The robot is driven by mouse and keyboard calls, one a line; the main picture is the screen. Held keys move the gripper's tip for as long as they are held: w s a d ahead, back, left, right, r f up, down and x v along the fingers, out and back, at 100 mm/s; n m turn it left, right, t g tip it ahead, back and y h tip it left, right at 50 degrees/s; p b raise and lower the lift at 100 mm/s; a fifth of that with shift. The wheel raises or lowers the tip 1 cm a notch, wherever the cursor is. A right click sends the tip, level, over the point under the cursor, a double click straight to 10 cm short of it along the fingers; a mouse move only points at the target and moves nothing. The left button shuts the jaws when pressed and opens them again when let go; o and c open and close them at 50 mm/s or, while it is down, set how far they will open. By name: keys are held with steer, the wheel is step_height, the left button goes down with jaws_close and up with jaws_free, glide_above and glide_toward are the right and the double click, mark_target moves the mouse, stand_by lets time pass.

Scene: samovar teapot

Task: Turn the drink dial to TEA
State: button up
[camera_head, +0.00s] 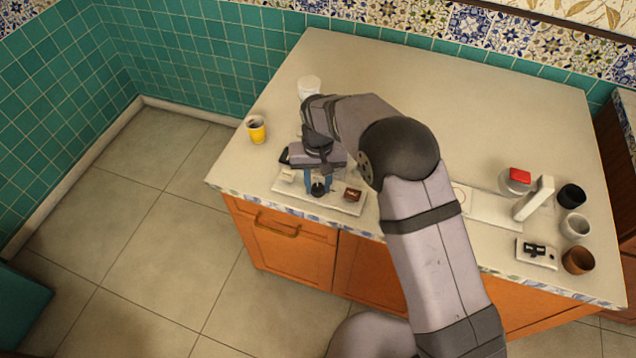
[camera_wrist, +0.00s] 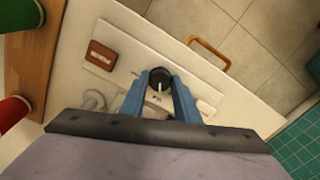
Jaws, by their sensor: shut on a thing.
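The drink dial (camera_wrist: 160,80) is a round black knob with a white pointer line on a pale panel (camera_head: 338,203). In the head view the dial (camera_head: 318,190) shows just below my fingertips. My gripper (camera_wrist: 161,86) is shut on the dial, with one blue finger on each side of it. In the head view my gripper (camera_head: 317,182) points down over the panel. A small label sits beside the dial between the fingers, too small and upside down to read surely. The pointer line runs roughly up and down in the wrist view.
A brown block (camera_head: 352,194) sits on the panel right of the dial. A yellow cup (camera_head: 256,129) stands left and a white cup (camera_head: 309,88) behind. Several cups, a white stand (camera_head: 534,199) and a switch box (camera_head: 536,252) are at the right. The counter's back is clear.

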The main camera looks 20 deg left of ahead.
mark_target(318, 186)
steer(key=shift+w+r+m, duration=0.1)
steer(key=shift+m, duration=0.5)
steer(key=o, duration=1)
steer(key=shift+o, duration=0.2)
steer(key=shift+r+b, duration=0.95)
steer(key=shift+r, duration=2.7)
